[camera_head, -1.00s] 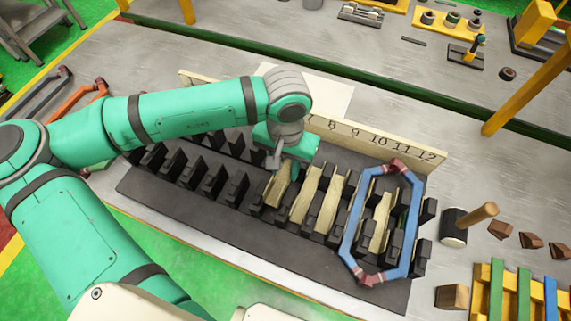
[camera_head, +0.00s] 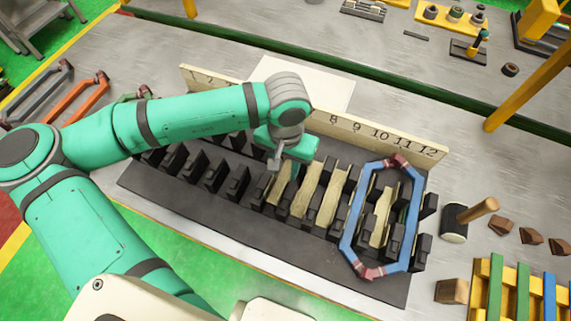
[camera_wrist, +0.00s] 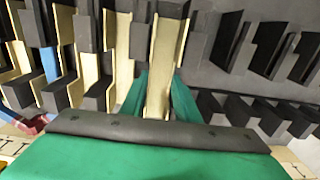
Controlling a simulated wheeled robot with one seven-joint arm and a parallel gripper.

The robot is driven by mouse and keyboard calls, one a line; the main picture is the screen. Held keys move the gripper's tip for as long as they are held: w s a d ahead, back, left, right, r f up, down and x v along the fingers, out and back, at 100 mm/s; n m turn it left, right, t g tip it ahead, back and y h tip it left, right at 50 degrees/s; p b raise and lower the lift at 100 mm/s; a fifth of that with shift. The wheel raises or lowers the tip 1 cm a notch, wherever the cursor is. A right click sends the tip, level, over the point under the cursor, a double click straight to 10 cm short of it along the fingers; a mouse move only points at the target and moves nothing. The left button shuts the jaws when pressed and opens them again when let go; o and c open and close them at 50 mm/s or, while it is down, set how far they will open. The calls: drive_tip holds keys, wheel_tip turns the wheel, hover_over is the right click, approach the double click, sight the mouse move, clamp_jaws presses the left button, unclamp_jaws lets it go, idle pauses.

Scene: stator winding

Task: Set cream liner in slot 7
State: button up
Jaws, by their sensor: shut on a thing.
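My gripper (camera_wrist: 160,98) points down at the slotted stator block, its green fingers shut around the end of a cream liner (camera_wrist: 167,50). The liner is an open channel and lies in line with the black teeth, apparently low between them. Whether it is fully seated I cannot tell. In the head view my gripper (camera_head: 287,168) hides much of this liner (camera_head: 280,187). The dark stator block (camera_head: 190,205) has rows of black teeth.
Several cream liners (camera_head: 327,203) stand in slots to the right. A blue coil (camera_head: 349,225) with red-brown ends lies over the right-hand slots. A mallet (camera_head: 470,220) and brown wedges lie right of the block. Slots left of my gripper look empty.

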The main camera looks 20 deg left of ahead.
sight(286, 173)
drive_tip(key=shift+f, duration=0.25)
drive_tip(key=shift+f, duration=0.3)
drive_tip(key=shift+f, duration=0.95)
idle(0.9)
drive_tip(key=o, duration=0.9)
drive_tip(key=shift+w, duration=0.1)
drive_tip(key=shift+r, duration=0.15)
drive_tip(key=shift+r, duration=0.7)
drive_tip(key=shift+r, duration=3.7)
